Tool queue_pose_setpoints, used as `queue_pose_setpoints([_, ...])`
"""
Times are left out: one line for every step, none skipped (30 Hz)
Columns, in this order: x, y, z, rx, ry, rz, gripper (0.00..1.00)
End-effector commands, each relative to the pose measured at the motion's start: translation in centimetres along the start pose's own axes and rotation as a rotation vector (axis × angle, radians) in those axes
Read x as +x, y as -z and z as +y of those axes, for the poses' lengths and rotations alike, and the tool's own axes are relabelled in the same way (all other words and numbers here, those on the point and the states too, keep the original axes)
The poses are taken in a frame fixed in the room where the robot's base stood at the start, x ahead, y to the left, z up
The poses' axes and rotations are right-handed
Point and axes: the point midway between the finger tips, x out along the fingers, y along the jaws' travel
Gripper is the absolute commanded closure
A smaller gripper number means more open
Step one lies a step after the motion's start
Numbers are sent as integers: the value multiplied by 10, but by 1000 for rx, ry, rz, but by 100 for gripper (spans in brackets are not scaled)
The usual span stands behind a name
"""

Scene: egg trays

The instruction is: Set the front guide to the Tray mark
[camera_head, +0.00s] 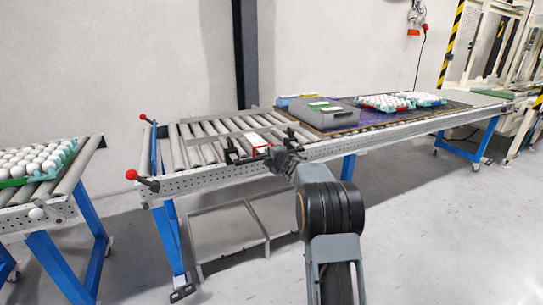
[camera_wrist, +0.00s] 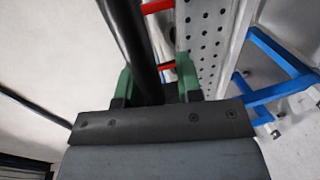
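A dark bar (camera_head: 236,158), which looks like the front guide, lies over the near side of the roller conveyor. My gripper (camera_head: 283,158) is at the conveyor's front edge, at the bar's right part. In the wrist view a black round bar (camera_wrist: 126,38) runs between the two green fingertips of my gripper (camera_wrist: 154,68). The fingers stand apart, with a gap on the bar's right side, so the gripper looks open around it. Red pieces (camera_wrist: 158,6) show beside the bar, and a red bracket (camera_head: 262,149) shows in the head view. No Tray lettering can be read.
The perforated side rail (camera_wrist: 207,40) runs close to the right finger. A grey crate (camera_head: 335,119) and egg trays (camera_head: 372,109) stand farther right on the conveyor. A red-knobbed lever (camera_head: 131,174) is at its left end. Another conveyor with eggs (camera_head: 30,160) stands left.

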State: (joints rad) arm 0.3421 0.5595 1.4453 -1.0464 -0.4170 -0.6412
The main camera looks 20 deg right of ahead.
Motion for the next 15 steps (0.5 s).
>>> queue_pose_setpoints([0, 1, 1, 0, -1, 1, 62])
queue_pose_setpoints([0, 1, 1, 0, -2, 2, 59])
queue_pose_setpoints([0, 2, 1, 0, -2, 2, 58])
queue_pose_setpoints([0, 2, 2, 0, -3, 3, 58])
queue_pose_setpoints([0, 2, 2, 0, -3, 3, 58])
queue_pose_setpoints([0, 2, 2, 0, -4, 3, 58])
queue_pose_setpoints([0, 2, 2, 0, -4, 3, 58])
queue_pose_setpoints([0, 2, 2, 0, -4, 3, 58])
queue_pose_setpoints([0, 1, 2, 0, -4, 3, 58])
queue_pose_setpoints([-1, 1, 3, 0, -5, 3, 58])
queue_pose_setpoints([-3, 1, 3, 0, -5, 2, 58])
queue_pose_setpoints([-5, 1, 3, 0, -5, 2, 58])
queue_pose_setpoints([-8, 1, 3, 0, -4, 2, 58])
queue_pose_setpoints([-11, 1, 3, 0, -4, 2, 58])
queue_pose_setpoints([-17, 1, 3, 0, -5, 1, 58])
